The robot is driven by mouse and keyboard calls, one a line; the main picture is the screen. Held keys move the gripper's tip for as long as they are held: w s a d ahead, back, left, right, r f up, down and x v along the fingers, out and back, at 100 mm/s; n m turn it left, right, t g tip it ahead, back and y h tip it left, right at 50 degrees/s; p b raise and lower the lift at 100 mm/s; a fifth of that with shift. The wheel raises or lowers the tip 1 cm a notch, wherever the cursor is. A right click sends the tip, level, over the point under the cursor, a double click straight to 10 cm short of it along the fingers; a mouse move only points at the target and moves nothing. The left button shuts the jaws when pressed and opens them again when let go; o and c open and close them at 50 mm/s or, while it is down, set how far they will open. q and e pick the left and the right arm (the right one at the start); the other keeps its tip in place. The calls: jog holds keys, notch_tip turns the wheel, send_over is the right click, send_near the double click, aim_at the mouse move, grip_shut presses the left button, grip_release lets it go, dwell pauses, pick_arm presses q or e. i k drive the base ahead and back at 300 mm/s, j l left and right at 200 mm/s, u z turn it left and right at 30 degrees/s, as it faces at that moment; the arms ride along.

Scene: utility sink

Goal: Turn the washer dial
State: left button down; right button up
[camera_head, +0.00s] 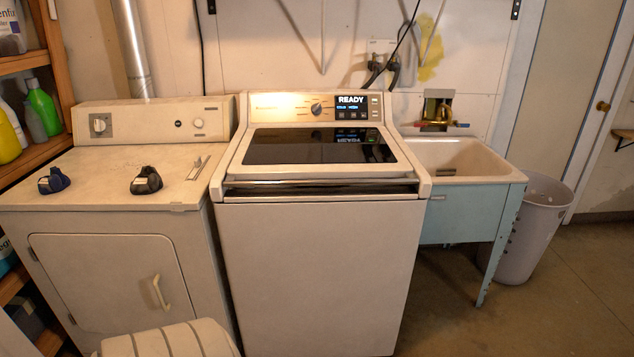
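The white top-loading washer (318,260) stands in the middle of the head view. Its dial (316,108) is a small dark round knob with a lighter rim, on the control panel at the washer's back. The display (352,107) just right of the dial is lit and reads "READY", with small blue text below it. The dark glass lid (318,146) is closed. Neither of my grippers is in view, and nothing covers the dial.
A white dryer (120,250) stands left of the washer, with two small dark objects (53,181) (146,181) on top. A utility sink (460,160) and a grey bin (530,230) stand on the right. Wooden shelves with bottles (42,107) are far left. Floor at right front is clear.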

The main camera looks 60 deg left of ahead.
aim_at(316, 108)
jog(key=u, duration=1.8)
